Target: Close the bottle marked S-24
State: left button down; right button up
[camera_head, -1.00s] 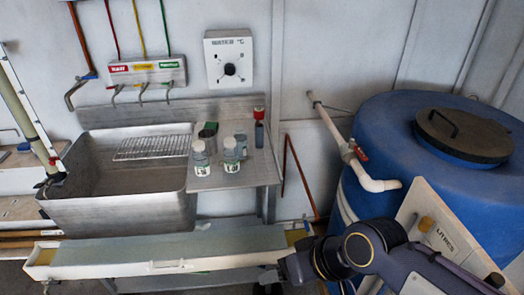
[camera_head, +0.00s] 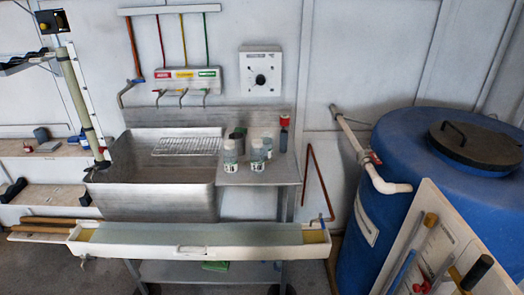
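Clear bottles with pale labels stand upright on the steel drainboard (camera_head: 262,180) right of the sink. One is the left bottle (camera_head: 231,156). Another is the front right bottle (camera_head: 257,156), with a third bottle (camera_head: 268,146) close behind it. The labels are too small to read, so I cannot tell which is S-24. I cannot tell whether they are capped. A thin item with a red top (camera_head: 284,130) is at the back right of the drainboard. Neither of my grippers shows.
A steel sink (camera_head: 160,200) with a wire rack (camera_head: 187,146) is left of the bottles. A long white trough (camera_head: 200,252) runs in front. A blue tank (camera_head: 400,240) and a leaning white board (camera_head: 440,240) are at the right. The drainboard's front part is clear.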

aim_at(266, 138)
jog(key=i+u, duration=0.95)
jog(key=i, duration=0.45)
